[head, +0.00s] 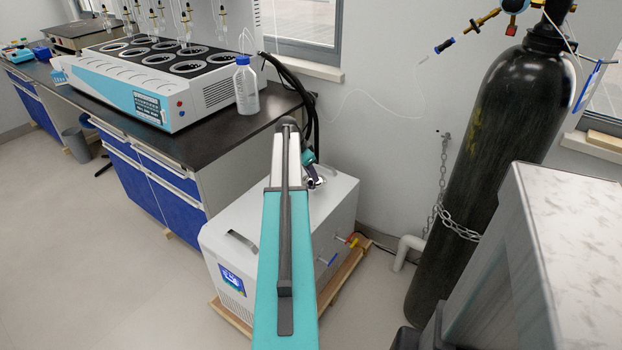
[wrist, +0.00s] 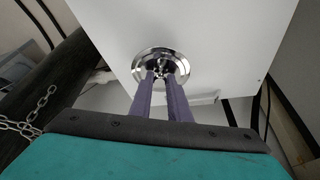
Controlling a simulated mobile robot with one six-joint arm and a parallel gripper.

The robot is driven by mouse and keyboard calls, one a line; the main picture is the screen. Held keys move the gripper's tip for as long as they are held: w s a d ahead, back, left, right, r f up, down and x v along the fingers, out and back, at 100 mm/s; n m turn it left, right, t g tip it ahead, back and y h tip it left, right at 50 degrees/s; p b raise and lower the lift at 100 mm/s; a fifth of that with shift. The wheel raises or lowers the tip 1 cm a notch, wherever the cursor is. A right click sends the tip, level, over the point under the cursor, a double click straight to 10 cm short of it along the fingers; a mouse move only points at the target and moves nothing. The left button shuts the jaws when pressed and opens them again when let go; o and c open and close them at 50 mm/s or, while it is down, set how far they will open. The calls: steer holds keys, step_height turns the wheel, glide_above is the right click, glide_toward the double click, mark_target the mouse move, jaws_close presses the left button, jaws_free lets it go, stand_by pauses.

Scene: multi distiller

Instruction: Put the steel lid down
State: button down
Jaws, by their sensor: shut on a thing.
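The steel lid (wrist: 161,64) is a round, shiny disc in the wrist view, at the tips of my gripper's two purple-grey fingers. My gripper (wrist: 160,76) is shut on the lid's small central knob. Behind the lid is the white top of the floor-standing chiller (wrist: 215,35). In the head view my arm covers much of the chiller (head: 235,235). A small shiny part of the lid (head: 314,182) shows beside the arm, over the chiller's top. I cannot tell whether the lid touches that top.
A black gas cylinder (head: 495,150) with a chain (head: 455,225) stands to the right. A dark bench (head: 215,140) with a multi-position distiller (head: 160,75) and a plastic bottle (head: 246,88) is at the left. Black hoses (head: 300,95) hang behind the chiller. Open floor lies at the front left.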

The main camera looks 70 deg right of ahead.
steer(key=shift+w+d+f, duration=0.1)
steer(key=shift+w+d, duration=0.2)
steer(key=shift+d, duration=0.25)
steer(key=shift+w+d, duration=0.3)
steer(key=shift+d, duration=0.2)
steer(key=shift+f, duration=1.8)
steer(key=shift+f, duration=0.1)
steer(key=c, duration=1.7)
jaws_free()
steer(key=shift+o, duration=0.2)
steer(key=v, duration=1.2)
steer(key=shift+w, duration=0.1)
